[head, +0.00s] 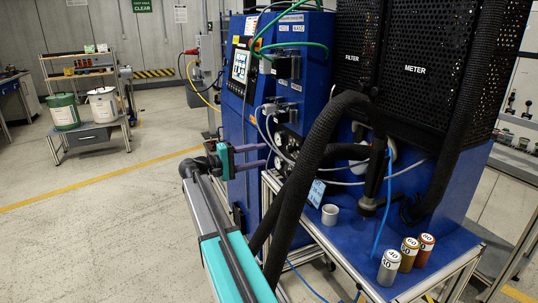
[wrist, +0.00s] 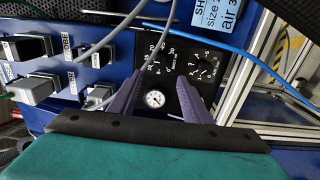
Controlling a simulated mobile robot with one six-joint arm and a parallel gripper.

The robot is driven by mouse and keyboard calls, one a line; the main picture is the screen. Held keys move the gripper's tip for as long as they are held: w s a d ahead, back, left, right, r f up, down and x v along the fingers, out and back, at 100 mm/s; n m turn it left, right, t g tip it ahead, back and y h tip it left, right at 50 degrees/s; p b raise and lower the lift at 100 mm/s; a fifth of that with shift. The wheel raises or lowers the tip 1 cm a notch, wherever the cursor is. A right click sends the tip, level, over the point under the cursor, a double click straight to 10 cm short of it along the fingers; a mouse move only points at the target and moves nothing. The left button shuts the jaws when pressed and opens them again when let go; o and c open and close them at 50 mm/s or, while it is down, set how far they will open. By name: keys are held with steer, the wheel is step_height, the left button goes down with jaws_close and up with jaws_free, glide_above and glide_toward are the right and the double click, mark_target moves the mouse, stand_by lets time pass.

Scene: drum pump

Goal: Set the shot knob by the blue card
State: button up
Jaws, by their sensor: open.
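The blue card (wrist: 212,14) is at the top of the wrist view, with its printing cut off by the frame edge; "size 2" and "air 3" are partly readable. It also shows in the head view (head: 316,193). A black panel carries a numbered dial with a knob (wrist: 205,69) at right, another numbered dial (wrist: 163,60) at left and a round white gauge (wrist: 155,99). I cannot tell which knob is the shot knob. My gripper (wrist: 160,84) is open and empty, its purple fingers on either side of the gauge. In the head view, my gripper (head: 269,156) points at the blue machine.
Grey cables and a blue hose (wrist: 230,40) cross near the panel. Square connectors (wrist: 38,89) stand out at left. Thick black hoses (head: 310,170) hang right of my gripper.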

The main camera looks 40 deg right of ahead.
steer(key=shift+v, duration=1.9)
